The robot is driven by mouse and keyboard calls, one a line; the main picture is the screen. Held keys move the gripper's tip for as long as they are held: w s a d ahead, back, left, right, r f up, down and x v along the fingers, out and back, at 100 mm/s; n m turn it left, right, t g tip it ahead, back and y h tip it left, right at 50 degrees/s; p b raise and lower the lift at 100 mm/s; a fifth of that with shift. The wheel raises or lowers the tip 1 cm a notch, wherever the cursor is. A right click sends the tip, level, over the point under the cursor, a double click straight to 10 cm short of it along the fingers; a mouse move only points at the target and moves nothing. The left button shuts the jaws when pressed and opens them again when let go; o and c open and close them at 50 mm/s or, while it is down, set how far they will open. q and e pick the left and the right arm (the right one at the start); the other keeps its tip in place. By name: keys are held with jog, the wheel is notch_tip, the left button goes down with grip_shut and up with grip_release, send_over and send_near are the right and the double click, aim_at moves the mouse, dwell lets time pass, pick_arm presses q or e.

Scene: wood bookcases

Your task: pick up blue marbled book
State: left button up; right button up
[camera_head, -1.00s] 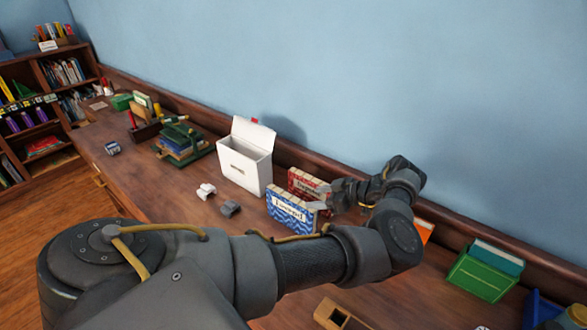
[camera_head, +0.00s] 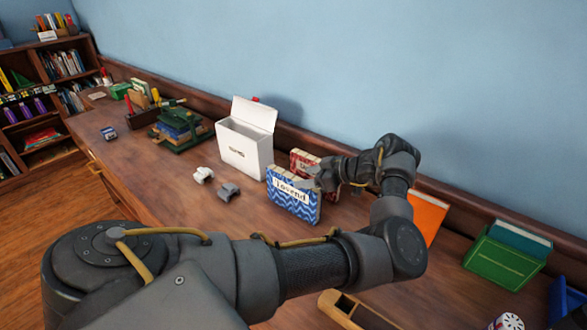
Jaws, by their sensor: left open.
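The blue marbled book (camera_head: 291,196) stands upright on the wooden counter, with a pale label on its wavy blue-and-white cover. My left gripper (camera_head: 312,180) is at the book's upper right edge, pointing left, with its arm coming in from the left and bending back over the counter. The jaws are open, but the fingers are small and partly hidden, so I cannot tell whether they touch the book or straddle it. A red patterned book (camera_head: 302,161) stands just behind, partly covered by the blue book and my gripper. My right gripper is not in view.
A white open-lidded box (camera_head: 245,147) stands left of the books. A white piece (camera_head: 203,175) and a grey piece (camera_head: 229,191) lie in front. An orange panel (camera_head: 428,214) and a green bin (camera_head: 503,262) are at the right.

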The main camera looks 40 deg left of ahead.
aim_at(296, 178)
pick_arm(q)
jog(key=shift+p+x, duration=0.6)
jog(key=shift+x, duration=1.35)
jog(key=shift+w, duration=0.1)
jog(key=shift+c, duration=0.5)
grip_shut()
